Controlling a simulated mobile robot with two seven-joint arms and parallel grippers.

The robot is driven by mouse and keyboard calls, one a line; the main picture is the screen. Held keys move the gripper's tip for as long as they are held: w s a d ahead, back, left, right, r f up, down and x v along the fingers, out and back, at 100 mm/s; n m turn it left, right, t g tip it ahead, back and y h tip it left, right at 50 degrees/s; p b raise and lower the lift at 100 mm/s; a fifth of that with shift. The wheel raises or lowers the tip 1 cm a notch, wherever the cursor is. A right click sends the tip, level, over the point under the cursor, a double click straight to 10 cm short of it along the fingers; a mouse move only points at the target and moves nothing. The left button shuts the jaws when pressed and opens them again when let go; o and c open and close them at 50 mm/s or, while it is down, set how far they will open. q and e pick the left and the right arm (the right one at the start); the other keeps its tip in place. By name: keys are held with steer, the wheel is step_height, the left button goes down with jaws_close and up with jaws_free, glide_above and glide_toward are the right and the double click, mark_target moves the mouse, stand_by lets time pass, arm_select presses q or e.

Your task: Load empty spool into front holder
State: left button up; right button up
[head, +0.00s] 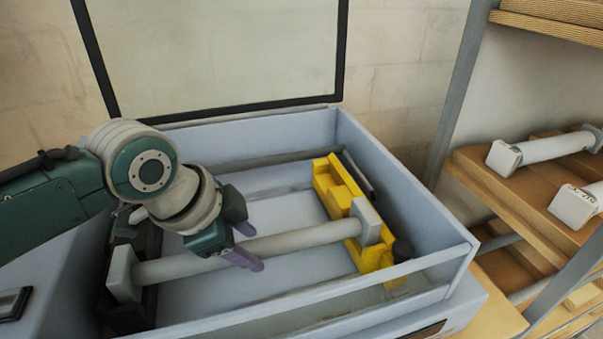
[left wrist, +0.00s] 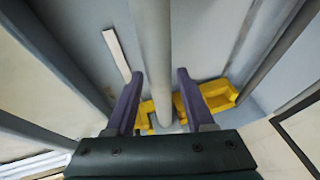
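A grey spool (head: 300,238) with square end flanges lies across the front part of the open laminator box (head: 420,205). Its right flange (head: 366,221) is at the yellow holder (head: 341,190), and its left flange (head: 122,275) is by a dark holder (head: 130,315). Whether the ends are fully seated cannot be told. My left gripper (head: 240,236) is over the spool, left of its middle, with purple fingers apart. In the left wrist view the spool (left wrist: 152,55) runs between the open fingertips (left wrist: 157,75), with a gap showing at the right finger. My right gripper is not in view.
A raised lid with a dark frame (head: 338,60) stands behind the box. A grey bar (head: 270,160) runs along the box's back. A wooden shelf (head: 480,170) at the right holds white rolls (head: 540,150). The box walls surround my left gripper.

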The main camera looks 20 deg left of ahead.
arm_select(q)
steer(key=shift+o, duration=0.8)
steer(key=shift+r, duration=0.25)
steer(key=p+v, duration=0.2)
steer(key=v, duration=1)
steer(key=s+d+f+n, duration=0.1)
steer(key=s, duration=0.1)
steer(key=s+d+n, duration=0.1)
steer(key=s, duration=0.2)
steer(key=s+d+f+n, duration=0.1)
steer(key=s+n, duration=0.1)
steer(key=s, duration=0.1)
steer(key=shift+s+d+f, duration=0.25)
steer(key=shift+f, duration=0.05)
steer(key=s+a+n+g+y, duration=0.1)
steer(key=s+a+n+y, duration=0.1)
steer(key=s+n, duration=0.4)
steer(key=s, duration=0.2)
steer(key=shift+s+a+f, duration=0.3)
steer(key=shift+a, duration=0.1)
steer(key=shift+r, duration=0.1)
